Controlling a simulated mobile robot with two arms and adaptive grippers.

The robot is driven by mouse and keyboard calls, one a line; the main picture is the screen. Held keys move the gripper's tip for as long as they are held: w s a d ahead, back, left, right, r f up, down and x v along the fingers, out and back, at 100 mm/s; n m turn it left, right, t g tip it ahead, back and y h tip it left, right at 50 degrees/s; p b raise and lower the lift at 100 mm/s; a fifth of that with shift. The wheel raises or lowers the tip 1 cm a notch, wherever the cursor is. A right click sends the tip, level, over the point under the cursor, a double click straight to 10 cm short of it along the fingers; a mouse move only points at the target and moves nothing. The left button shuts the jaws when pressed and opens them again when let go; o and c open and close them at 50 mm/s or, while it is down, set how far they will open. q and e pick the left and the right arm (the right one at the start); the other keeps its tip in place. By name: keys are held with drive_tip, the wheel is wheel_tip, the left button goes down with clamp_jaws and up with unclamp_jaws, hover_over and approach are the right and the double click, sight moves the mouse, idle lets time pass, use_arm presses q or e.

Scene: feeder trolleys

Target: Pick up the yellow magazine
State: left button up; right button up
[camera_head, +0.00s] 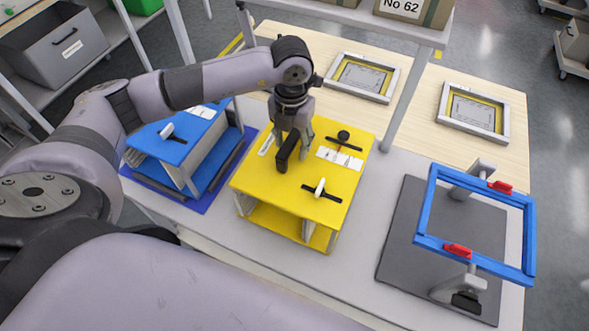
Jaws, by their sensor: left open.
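The yellow magazine (264,190) is a box with a flat yellow top and open sides, standing upright on the grey-white table in the middle. Its top carries a dark upright handle (288,153), a white label and dark latches with a white and a black knob. My left gripper (291,150) points down over the back part of the magazine's top, at the handle. Its fingers are open around or beside the handle; I cannot tell whether they touch it. My right gripper is not in view.
A blue magazine (165,151) stands close on the left on a blue mat. A blue frame (425,212) with red clamps stands on a dark plate on the right. A grey post (405,95) rises behind. Two framed panels (362,78) lie on the wooden surface at the back.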

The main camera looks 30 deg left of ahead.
use_arm(q)
drive_tip(key=shift+c, duration=0.4)
clamp_jaws()
idle(0.5)
drive_tip(key=shift+w+r, duration=0.2)
